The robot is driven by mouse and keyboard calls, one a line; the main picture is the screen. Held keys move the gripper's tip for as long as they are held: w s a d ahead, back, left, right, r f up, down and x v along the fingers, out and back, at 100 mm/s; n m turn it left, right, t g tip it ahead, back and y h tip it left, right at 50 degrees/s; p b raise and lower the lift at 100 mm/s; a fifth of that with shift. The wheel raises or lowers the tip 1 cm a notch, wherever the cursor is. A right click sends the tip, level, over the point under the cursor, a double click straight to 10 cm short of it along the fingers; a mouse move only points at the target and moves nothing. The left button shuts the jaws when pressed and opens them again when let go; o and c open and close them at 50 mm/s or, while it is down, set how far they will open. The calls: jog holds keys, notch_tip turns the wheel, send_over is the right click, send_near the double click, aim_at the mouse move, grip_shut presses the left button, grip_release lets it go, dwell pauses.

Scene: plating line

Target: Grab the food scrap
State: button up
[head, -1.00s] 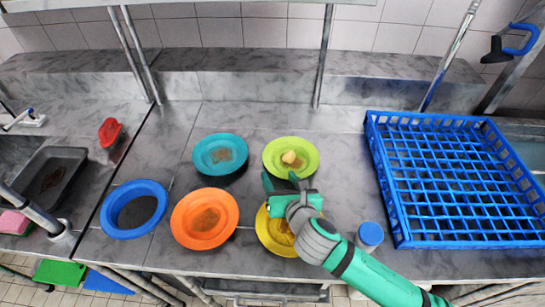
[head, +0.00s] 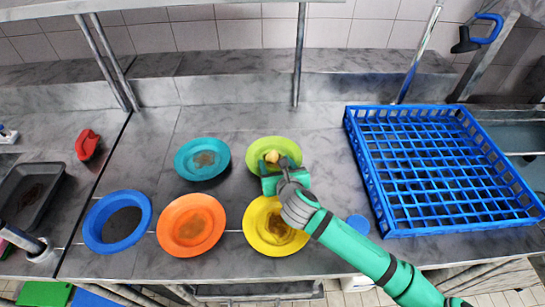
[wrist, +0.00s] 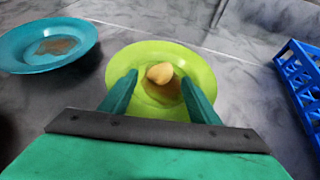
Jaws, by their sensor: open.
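The food scrap (head: 272,156) is a small tan lump on the lime green plate (head: 256,150). In the wrist view the food scrap (wrist: 160,73) lies near the middle of the lime green plate (wrist: 125,62), beside a brownish stain. My gripper (head: 279,167) is at the near right part of that plate. In the wrist view the two green fingers of my gripper (wrist: 160,88) are spread wide, with the scrap between and slightly beyond their tips. Nothing is held. My gripper hides part of the plate's near side.
Stained teal (head: 190,148), orange (head: 165,240) and yellow (head: 252,230) plates stand close by. A blue ring-shaped dish (head: 93,222) is at left. A blue rack (head: 362,185) stands at right. A metal post (head: 300,60) rises behind. The counter behind the plates is clear.

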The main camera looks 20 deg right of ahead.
jog(key=shift+x, duration=1)
jog(key=c, duration=1.1)
jog(key=shift+r, duration=0.15)
